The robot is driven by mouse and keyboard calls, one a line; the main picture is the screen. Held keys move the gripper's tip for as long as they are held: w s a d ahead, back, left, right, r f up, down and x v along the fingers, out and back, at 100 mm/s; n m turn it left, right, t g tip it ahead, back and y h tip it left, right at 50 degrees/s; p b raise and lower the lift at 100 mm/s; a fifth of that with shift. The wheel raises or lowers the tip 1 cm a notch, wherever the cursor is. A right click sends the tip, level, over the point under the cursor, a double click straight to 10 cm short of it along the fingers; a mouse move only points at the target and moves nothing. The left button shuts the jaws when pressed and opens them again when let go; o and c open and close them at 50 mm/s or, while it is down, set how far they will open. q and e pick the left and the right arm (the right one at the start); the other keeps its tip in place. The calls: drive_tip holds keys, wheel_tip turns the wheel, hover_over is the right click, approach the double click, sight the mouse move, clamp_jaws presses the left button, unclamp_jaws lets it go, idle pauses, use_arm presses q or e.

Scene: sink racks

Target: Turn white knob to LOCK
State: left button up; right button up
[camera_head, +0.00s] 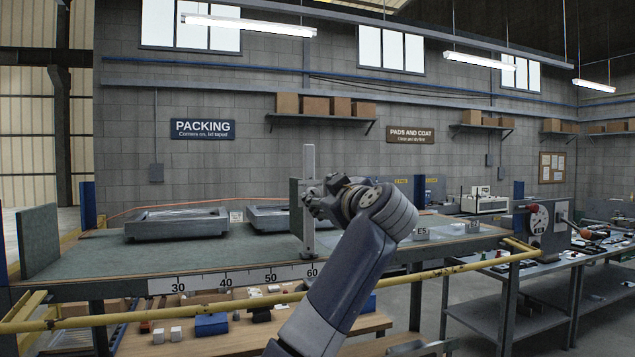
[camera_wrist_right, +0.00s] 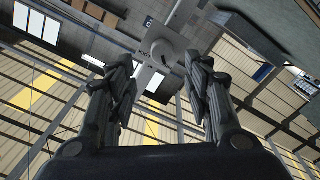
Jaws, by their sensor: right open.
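The knob lies near the gap, and a gap in depth cannot be judged. In the head view my right gripper (camera_head: 318,204) is in front of a grey upright post (camera_head: 309,165) at the bench's front edge by the 60 mark. The gripper and wrist hide the knob there. My left gripper is out of view.
A green-topped bench (camera_head: 170,258) carries a ruler strip (camera_head: 240,278) and two grey metal trays (camera_head: 177,222). A yellow rail (camera_head: 130,317) runs across the front. At right stands a grey box with a red knob (camera_head: 538,219). Lower shelves hold small parts.

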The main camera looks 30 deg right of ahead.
sight(314, 195)
drive_tip(key=p+x, duration=0.1)
drive_tip(key=x, duration=0.3)
drive_tip(key=shift+f, duration=0.15)
drive_tip(key=shift+p+x, duration=0.5)
drive_tip(key=shift+x, duration=0.45)
drive_tip(key=shift+s+f, duration=0.15)
drive_tip(key=c, duration=0.9)
drive_tip(key=shift+c, duration=0.9)
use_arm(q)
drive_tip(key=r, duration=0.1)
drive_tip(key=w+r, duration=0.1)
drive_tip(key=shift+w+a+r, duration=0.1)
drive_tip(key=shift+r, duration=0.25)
